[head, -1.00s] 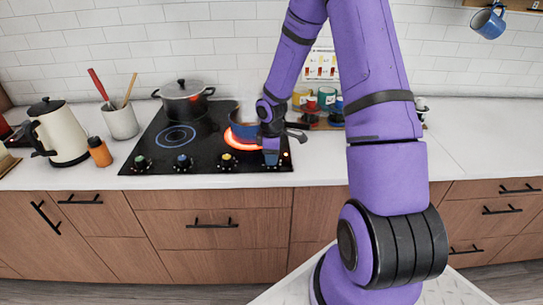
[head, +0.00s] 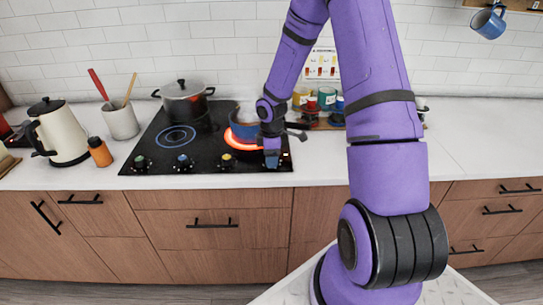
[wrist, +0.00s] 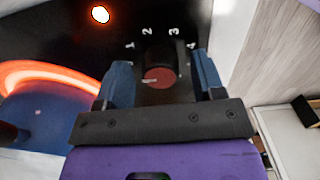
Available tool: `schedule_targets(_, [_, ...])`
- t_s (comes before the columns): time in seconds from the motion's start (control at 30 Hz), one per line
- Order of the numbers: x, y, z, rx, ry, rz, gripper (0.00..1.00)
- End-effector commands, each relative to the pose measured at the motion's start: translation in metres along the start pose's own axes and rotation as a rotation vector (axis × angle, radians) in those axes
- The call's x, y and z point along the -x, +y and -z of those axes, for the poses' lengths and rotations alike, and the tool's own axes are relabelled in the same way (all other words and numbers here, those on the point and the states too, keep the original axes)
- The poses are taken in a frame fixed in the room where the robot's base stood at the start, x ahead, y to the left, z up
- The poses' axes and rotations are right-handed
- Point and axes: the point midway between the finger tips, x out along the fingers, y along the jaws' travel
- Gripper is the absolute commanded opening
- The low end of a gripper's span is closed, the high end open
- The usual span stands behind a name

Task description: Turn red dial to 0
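The red dial (wrist: 160,77) is a black knob with a red cap, seen in the wrist view among white numbers 1 to 4. A pale mark on its cap points left. My gripper (wrist: 162,82) has its two blue fingers apart, one on each side of the dial. Dark gaps show between fingers and knob, so I see no clear grip. In the head view my gripper (head: 271,161) points down at the right front of the black cooktop (head: 205,160) and hides the dial.
A blue pan (head: 243,131) sits on a glowing burner (head: 240,147), close left of my gripper. A lit indicator (wrist: 100,14) glows beyond the dial. Green (head: 140,162), blue (head: 184,161) and yellow (head: 228,160) dials line the front edge. A pot (head: 184,101) stands behind.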

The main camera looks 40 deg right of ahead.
Motion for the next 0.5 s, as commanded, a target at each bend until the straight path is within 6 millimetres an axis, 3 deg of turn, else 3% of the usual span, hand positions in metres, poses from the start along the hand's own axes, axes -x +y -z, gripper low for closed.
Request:
schedule_targets(0.27, [0.007, 0.0, -0.001, -0.003, 0.0, -0.001, 0.62])
schedule_targets(0.5, [0.046, 0.001, -0.001, -0.002, 0.0, -0.005, 0.62])
